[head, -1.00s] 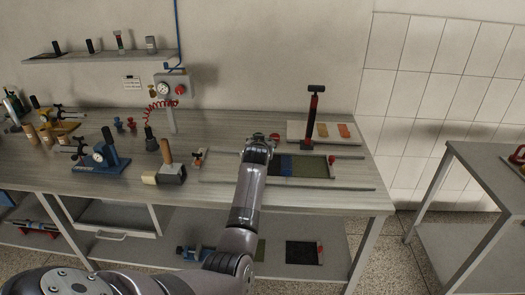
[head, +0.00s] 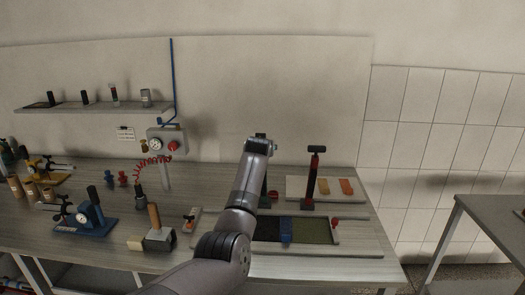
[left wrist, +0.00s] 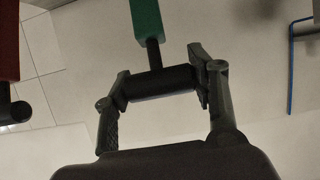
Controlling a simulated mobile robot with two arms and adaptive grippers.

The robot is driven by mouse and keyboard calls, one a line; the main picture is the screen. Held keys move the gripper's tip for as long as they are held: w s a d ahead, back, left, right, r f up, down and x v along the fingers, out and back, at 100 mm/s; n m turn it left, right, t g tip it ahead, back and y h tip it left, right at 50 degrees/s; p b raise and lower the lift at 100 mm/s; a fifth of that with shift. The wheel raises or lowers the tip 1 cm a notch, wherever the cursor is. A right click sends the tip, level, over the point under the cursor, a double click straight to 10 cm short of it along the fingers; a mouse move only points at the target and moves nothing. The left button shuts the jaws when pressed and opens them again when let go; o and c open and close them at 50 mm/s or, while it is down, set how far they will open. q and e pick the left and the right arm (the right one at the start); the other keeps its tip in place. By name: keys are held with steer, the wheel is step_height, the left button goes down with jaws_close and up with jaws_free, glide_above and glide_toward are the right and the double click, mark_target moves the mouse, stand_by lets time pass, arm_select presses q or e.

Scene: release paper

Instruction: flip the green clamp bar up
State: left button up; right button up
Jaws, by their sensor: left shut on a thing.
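The green clamp bar (left wrist: 147,20) shows in the left wrist view, with a black cross handle (left wrist: 158,83) at its end. My left gripper (left wrist: 160,80) is shut on that handle. In the head view the green bar (head: 264,186) stands roughly upright behind my left arm, which hides most of it. My left gripper (head: 259,142) is at its top, well above the bench; its fingers are hard to make out there. My right gripper is in neither view.
A red bar with a black T-handle (head: 312,178) stands upright to the right; its red part (left wrist: 7,45) is at the left wrist view's left edge. A blue bar (head: 286,232) lies across the dark panel. A hammer (head: 155,232) and blue gauge stand (head: 92,215) are left.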

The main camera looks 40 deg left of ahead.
arm_select(q)
steer(key=shift+w+a+r, duration=0.1)
steer(key=shift+a+r, duration=0.05)
steer(key=shift+r, duration=0.45)
steer(key=shift+w+a+r, duration=0.1)
steer(key=shift+r, duration=0.1)
steer(key=o, duration=1.3)
steer(key=shift+c, duration=0.2)
steer(key=o, duration=0.5)
steer(key=shift+w+a+f, duration=0.15)
steer(key=shift+w+f, duration=0.25)
steer(key=shift+f, duration=0.2)
steer(key=shift+c, duration=0.2)
steer(key=shift+s+d, duration=0.2)
steer(key=shift+s, duration=0.05)
